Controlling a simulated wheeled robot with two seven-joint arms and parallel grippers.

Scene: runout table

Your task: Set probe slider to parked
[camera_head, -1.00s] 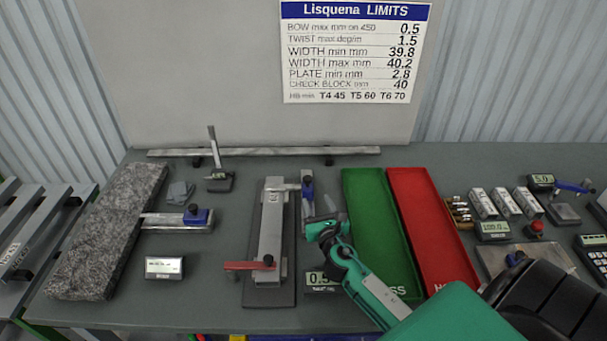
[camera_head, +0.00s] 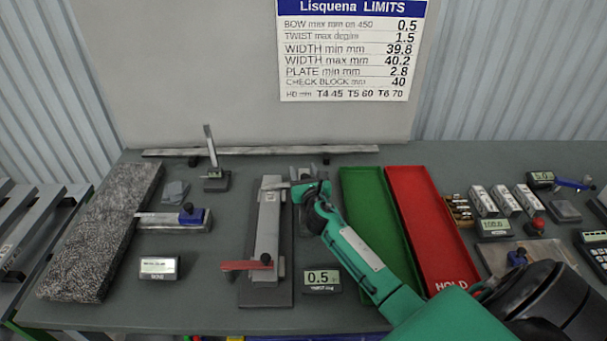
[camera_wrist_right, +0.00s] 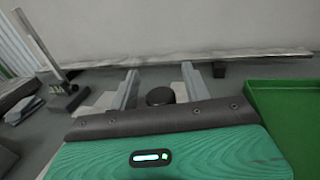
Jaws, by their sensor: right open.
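The twist fixture, a long grey metal bar (camera_head: 268,225) on a dark base, has a red arm (camera_head: 246,265) with a black knob at its near end. My right gripper (camera_head: 304,174) is over the fixture's far right end and hides the blue slider there in the head view. In the right wrist view, its open fingers (camera_wrist_right: 160,84) stand either side of a round black knob (camera_wrist_right: 160,96); I cannot tell whether they touch it. A second blue slider (camera_head: 194,215) sits on a gauge by the granite block. My left gripper is not in view.
The green tray (camera_head: 375,230) lies just right of the fixture, under my right arm, with the red tray (camera_head: 432,230) beyond it. A small display (camera_head: 322,280) reads 0.5. An upright gauge stand (camera_head: 215,180) and a long straight bar (camera_head: 260,151) are behind.

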